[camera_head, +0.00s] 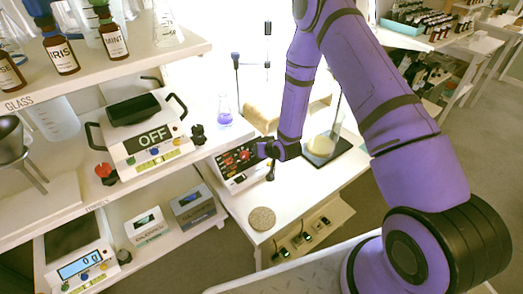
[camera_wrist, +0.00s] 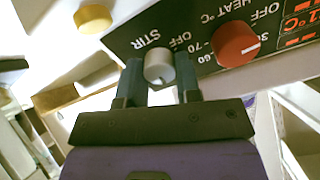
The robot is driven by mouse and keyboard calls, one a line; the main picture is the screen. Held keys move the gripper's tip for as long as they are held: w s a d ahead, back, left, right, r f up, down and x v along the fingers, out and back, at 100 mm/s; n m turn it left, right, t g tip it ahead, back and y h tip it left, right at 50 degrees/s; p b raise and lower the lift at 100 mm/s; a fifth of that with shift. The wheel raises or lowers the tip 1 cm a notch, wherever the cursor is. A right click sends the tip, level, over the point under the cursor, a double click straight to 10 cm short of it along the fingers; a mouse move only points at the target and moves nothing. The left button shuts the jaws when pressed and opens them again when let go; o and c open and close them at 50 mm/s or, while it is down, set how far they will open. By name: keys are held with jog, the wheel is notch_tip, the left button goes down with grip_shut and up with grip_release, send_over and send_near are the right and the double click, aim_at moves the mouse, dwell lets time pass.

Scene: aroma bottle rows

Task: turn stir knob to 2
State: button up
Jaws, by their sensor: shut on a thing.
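The stir knob (camera_wrist: 158,65) is a pale grey round knob beside the STIR label on a dark control panel (camera_wrist: 200,25) in the wrist view. My gripper (camera_wrist: 160,84) is shut on it, one finger on each side. A red heat knob (camera_wrist: 236,45) with a white mark sits to its right, and a yellow button (camera_wrist: 93,18) to its left. In the head view the stirrer unit (camera_head: 237,180) stands on the white bench, with my gripper (camera_head: 270,162) at its panel. The stir knob's setting numbers cannot be read.
A beaker (camera_head: 321,146) of pale liquid stands on a dark plate right of my gripper. A round cork mat (camera_head: 262,219) lies in front. At left are a balance reading OFF (camera_head: 153,138) and shelved bottles (camera_head: 62,57).

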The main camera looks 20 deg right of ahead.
jog(key=n, duration=0.5)
jog(key=shift+n, duration=0.3)
dwell(0.4)
jog(key=o, duration=0.9)
jog(key=v, duration=1.1)
